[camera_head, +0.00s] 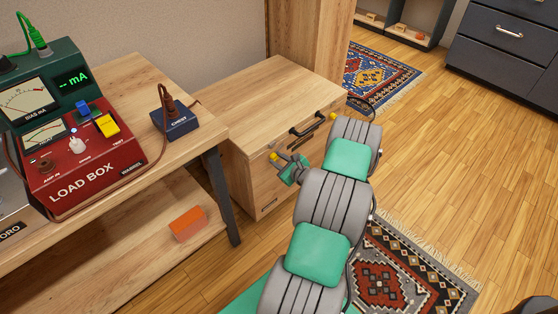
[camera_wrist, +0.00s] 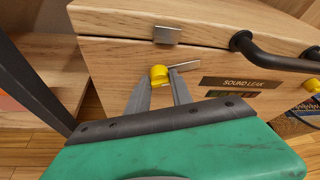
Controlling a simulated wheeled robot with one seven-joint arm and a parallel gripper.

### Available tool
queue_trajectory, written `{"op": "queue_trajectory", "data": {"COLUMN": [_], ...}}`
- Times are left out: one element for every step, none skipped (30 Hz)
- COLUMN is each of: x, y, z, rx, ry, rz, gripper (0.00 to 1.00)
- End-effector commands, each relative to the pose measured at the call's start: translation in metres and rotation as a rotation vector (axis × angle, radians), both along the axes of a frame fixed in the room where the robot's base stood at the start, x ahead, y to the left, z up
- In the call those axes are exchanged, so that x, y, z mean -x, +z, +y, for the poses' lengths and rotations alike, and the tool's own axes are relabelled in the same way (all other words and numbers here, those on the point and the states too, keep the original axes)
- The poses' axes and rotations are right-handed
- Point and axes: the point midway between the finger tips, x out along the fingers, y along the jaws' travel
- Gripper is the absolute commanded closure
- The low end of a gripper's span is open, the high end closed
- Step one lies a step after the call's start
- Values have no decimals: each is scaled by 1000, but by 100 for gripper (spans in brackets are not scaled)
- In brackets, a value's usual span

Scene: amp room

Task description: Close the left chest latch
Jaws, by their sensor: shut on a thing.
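The wooden chest (camera_head: 275,95) stands beside the bench, its front facing my arm. In the wrist view its left latch has a yellow knob (camera_wrist: 159,75) and a metal arm (camera_wrist: 184,66) reaching to the right. A metal catch plate (camera_wrist: 168,34) sits above it at the lid seam, apart from the latch arm. My gripper (camera_wrist: 158,86) is at the left latch, its fingers shut on the yellow knob; the fingertips are partly hidden. In the head view the gripper (camera_head: 284,168) is at the chest front's left side. The right latch's yellow knob (camera_head: 333,116) is farther right.
A black handle (camera_wrist: 275,58) and a "SOUND LEAK" label (camera_wrist: 242,83) are right of the latch. Wooden floor is open at right.

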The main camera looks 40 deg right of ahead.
Motion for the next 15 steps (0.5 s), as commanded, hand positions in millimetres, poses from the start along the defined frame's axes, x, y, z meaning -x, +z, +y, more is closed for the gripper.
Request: {"op": "queue_trajectory", "data": {"x": [0, 1, 1, 1, 1, 1, 1, 1, 0, 0, 0, 0, 1, 0, 1], "y": [-3, -3, -3, -4, -5, -5, -5, -6, -6, -7, -7, -8, -8, -8, -9], "z": [1, 1, 1, 1, 2, 2, 2, 2, 3, 3, 3, 3, 3, 3, 4], "rx": [42, 69, 109, 137, 165, 204, 232, 261, 298, 326, 355, 392, 420, 449, 488], "ry": [-1, -1, -2, -1, -1, -2, -2, -1, -1, -1, -1, -1, -2, -1, -1], "rz": [-1, 0, -3, -2, -3, -4, -5, -5, -8, -9, -9, -10, -10, -12, -13], "gripper": [100, 100, 100, 100, 100, 100, 100, 100, 100, 100, 100, 100, 100, 100, 100]}}
